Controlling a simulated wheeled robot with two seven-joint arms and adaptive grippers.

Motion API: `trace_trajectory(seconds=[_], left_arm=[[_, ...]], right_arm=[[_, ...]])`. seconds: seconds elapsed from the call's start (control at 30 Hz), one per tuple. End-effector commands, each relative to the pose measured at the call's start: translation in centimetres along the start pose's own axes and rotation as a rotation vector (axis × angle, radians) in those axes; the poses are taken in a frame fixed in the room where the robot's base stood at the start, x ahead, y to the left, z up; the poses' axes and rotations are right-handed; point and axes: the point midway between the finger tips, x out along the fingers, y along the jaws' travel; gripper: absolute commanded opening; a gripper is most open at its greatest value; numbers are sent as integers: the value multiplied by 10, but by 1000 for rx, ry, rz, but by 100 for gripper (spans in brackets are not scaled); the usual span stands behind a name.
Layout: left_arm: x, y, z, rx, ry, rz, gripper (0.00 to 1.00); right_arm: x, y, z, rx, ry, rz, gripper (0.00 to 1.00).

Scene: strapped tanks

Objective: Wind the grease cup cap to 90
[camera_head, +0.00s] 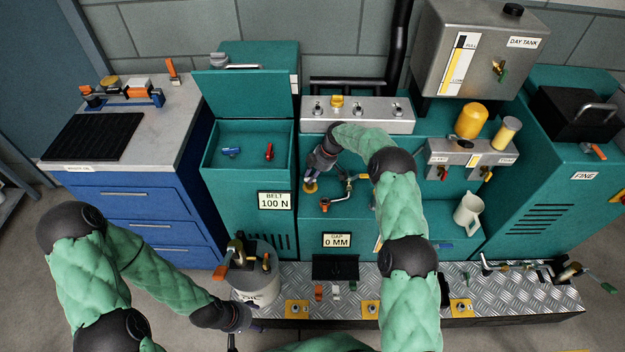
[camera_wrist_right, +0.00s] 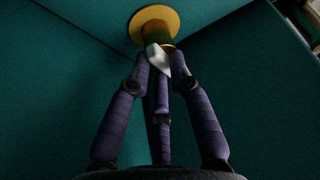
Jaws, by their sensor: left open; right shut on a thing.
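The grease cup shows in the head view as a small yellow round piece (camera_head: 310,187) on the teal cabinet front, partly hidden by my right gripper. In the right wrist view its wide yellow disc (camera_wrist_right: 153,18) is above the fingertips, with a darker short cylinder, seemingly the cap (camera_wrist_right: 160,40), between them. My right gripper (camera_head: 314,176) is shut on this cap; its purple fingers meet around it in the right wrist view (camera_wrist_right: 162,60). A pale wedge-shaped piece (camera_wrist_right: 157,60) shows between the fingertips. No scale on the cap is readable. My left gripper (camera_head: 250,326) is open and empty, low at left.
A bent pipe with an orange-ended handle (camera_head: 338,202) is close right of my right gripper. A open-lidded teal box (camera_head: 247,170) stands left. A grey oil bucket (camera_head: 256,288) stands near my left gripper.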

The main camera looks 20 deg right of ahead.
Motion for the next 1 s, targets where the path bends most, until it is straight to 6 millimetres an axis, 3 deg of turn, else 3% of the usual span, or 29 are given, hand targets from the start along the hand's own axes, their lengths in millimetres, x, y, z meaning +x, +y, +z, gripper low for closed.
trace_trajectory(seconds=[0.4,0.43,0.5,0.87,1.0], left_arm=[[4,-1,0,0,1,0,69],[4,-1,0,0,1,0,69],[4,-1,0,0,1,0,69],[4,-1,0,0,1,0,69],[4,-1,0,0,1,0,69]], right_arm=[[0,0,0,-29,0,-12,0],[0,0,0,-28,0,-12,24],[0,0,0,-28,0,-12,44],[-1,0,0,-28,1,-11,45],[-13,1,0,-28,1,-9,45]])
